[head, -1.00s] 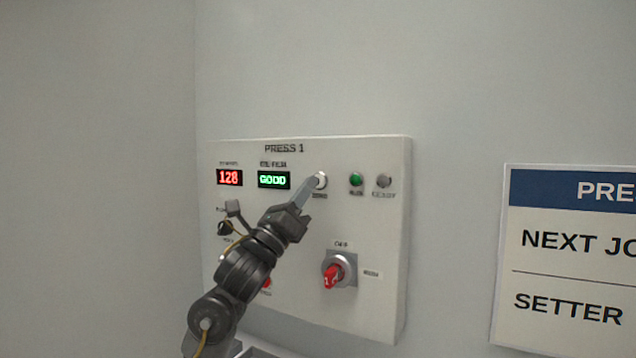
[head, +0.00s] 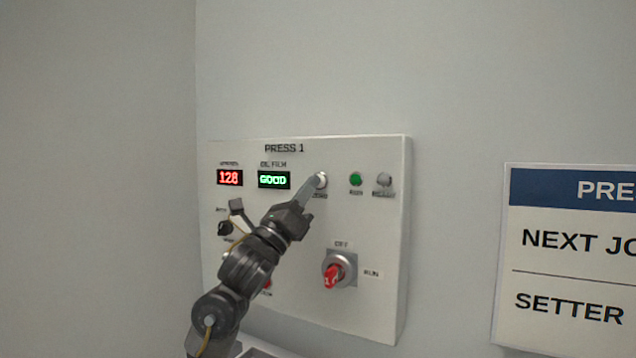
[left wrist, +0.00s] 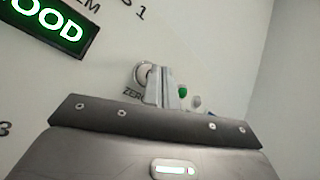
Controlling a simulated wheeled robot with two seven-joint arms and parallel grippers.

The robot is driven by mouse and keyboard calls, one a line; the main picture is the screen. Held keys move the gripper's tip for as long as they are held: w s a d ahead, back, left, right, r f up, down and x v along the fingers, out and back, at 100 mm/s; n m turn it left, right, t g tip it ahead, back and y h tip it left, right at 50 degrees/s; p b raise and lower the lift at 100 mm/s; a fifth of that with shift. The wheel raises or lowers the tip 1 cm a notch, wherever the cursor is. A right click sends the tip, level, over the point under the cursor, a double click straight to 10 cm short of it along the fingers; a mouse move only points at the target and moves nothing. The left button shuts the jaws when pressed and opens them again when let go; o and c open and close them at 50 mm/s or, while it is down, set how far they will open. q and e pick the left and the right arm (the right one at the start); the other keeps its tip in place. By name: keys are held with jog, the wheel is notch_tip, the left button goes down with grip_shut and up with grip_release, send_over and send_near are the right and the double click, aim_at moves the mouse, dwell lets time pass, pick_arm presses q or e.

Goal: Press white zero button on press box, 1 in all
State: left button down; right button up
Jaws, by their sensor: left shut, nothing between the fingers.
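The press box (head: 380,230), labelled PRESS 1, is a pale panel on the wall. Its white zero button (head: 321,179) sits right of the green GOOD display (head: 274,180). My left gripper (head: 314,183) is shut and empty, with its fingertips at the button and partly covering it. In the left wrist view the fingers (left wrist: 161,88) overlap the right side of the round zero button (left wrist: 142,72). I cannot tell whether they touch it or whether it is pushed in. My right gripper is not in view.
A red counter (head: 229,178) reads 128. A green lamp (head: 356,179) and a grey lamp (head: 384,180) sit right of the button. A red rotary switch (head: 335,275) is below, and a black knob (head: 225,228) is at left. A sign (head: 570,260) hangs at right.

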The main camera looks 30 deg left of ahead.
pick_arm(q)
jog(key=shift+w, duration=0.4)
dwell(0.3)
jog(key=shift+s, duration=0.15)
jog(key=shift+s+b, duration=0.4)
jog(key=shift+s, duration=0.2)
jog(key=shift+f, duration=0.1)
jog(key=shift+s+d, duration=0.1)
jog(key=shift+s, duration=2.4)
